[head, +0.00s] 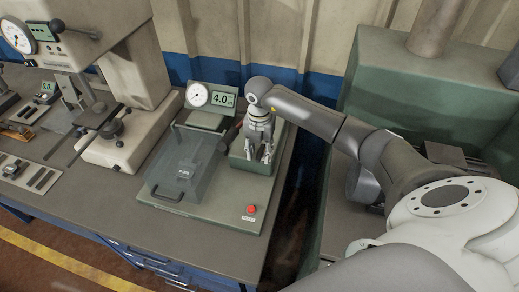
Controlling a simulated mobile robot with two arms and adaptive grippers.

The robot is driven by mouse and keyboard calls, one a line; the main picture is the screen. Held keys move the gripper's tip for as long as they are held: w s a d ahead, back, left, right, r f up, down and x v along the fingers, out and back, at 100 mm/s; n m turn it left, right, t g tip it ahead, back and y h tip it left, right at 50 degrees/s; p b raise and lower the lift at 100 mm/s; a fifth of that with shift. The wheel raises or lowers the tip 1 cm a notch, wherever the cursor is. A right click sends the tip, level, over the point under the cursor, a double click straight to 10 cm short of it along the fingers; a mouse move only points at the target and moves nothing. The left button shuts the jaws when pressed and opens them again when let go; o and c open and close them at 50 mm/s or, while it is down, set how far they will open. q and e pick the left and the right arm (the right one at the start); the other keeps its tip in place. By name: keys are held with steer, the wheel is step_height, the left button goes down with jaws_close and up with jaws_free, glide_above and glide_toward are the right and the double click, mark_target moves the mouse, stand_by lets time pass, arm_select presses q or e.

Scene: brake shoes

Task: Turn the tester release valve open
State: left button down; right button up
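The tester is a grey-green base plate (215,212) on the bench, with a round dial gauge (198,95) and a digital display (223,99) reading about 4.0 at its back. A clear box (180,165) covers a dark block on its left part. A green box-shaped unit (254,166) stands at the right. My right gripper (261,157) points down over this unit, its fingers apart with a gap between them. The release valve is not clearly visible; the gripper may hide it. A dark handle (229,138) sticks out just left of the gripper. My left gripper is not in view.
A red button (251,209) sits at the plate's front right corner. A beige press-like machine (130,85) stands to the left, with small tools and gauges beside it. A green machine (385,75) stands to the right across a dark gap. The bench front is clear.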

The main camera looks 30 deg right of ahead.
steer(key=c, duration=0.6)
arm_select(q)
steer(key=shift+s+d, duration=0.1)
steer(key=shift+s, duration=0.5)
arm_select(e)
jaws_close()
